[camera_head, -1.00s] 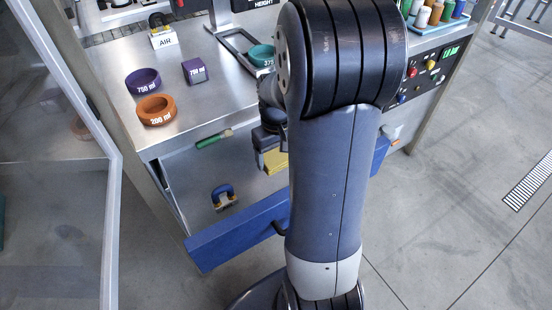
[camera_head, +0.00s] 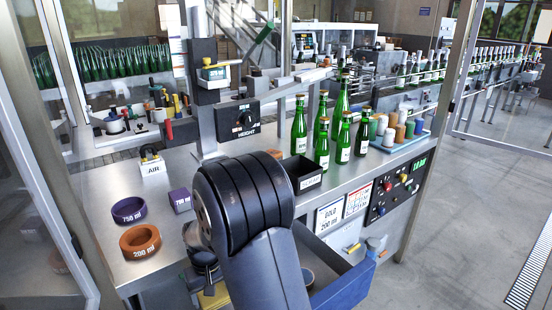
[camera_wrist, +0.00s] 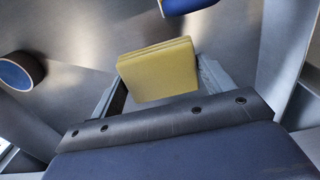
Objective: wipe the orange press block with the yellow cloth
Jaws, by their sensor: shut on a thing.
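My gripper (camera_wrist: 160,88) is shut on the folded yellow cloth (camera_wrist: 158,68), which sits between its two fingers in the wrist view. In the head view a bit of the yellow cloth (camera_head: 213,296) shows at the bottom, beside my arm and in front of the bench. An orange ring marked 200 ml (camera_head: 140,241) sits on the bench at the left, apart from the cloth. A small orange-brown piece (camera_head: 275,154) shows just behind my arm; I cannot tell whether it is the press block.
Purple 750 ml ring (camera_head: 129,210) and purple block (camera_head: 181,200) stand on the bench near the AIR block (camera_head: 153,167). Green bottles (camera_head: 321,140) and a dark bin (camera_head: 301,173) stand right. A blue drawer (camera_head: 345,285) juts out in front.

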